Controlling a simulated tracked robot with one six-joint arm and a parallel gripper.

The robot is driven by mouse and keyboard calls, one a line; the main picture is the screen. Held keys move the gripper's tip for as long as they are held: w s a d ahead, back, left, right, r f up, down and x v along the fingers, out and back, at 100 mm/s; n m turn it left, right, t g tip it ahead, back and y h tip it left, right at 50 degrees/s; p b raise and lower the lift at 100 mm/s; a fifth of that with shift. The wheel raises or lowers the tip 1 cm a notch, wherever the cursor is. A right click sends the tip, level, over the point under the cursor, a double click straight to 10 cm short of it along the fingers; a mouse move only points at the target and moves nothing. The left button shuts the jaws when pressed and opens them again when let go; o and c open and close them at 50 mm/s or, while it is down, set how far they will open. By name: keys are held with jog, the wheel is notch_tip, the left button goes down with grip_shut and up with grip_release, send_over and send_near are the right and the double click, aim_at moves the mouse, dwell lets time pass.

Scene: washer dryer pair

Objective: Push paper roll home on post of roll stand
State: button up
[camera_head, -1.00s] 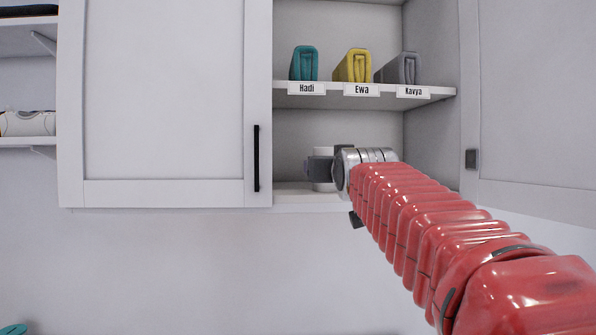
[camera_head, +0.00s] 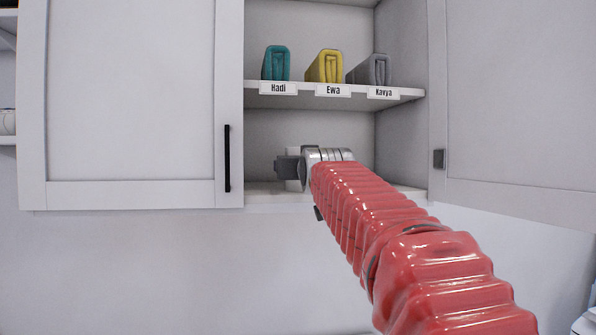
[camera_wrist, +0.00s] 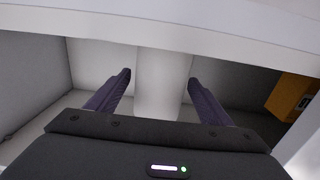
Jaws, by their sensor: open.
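The white paper roll (camera_wrist: 163,85) stands upright in the lower compartment of the open cabinet. In the head view its pale top (camera_head: 293,151) shows just above my gripper, which hides most of it. My gripper (camera_wrist: 158,77) is open, with one dark purple finger on each side of the roll. The fingertips are close to its sides; I cannot tell whether they touch. In the head view my gripper (camera_head: 281,168) reaches into the compartment.
A closed door (camera_head: 130,100) is left, an open door (camera_head: 520,100) right. An orange box (camera_wrist: 293,97) stands right in the wrist view.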

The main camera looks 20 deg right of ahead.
jog(key=c, duration=1.2)
jog(key=shift+s+r, duration=0.2)
jog(key=shift+r, duration=3.35)
jog(key=v, duration=1.9)
jog(key=shift+s, duration=0.35)
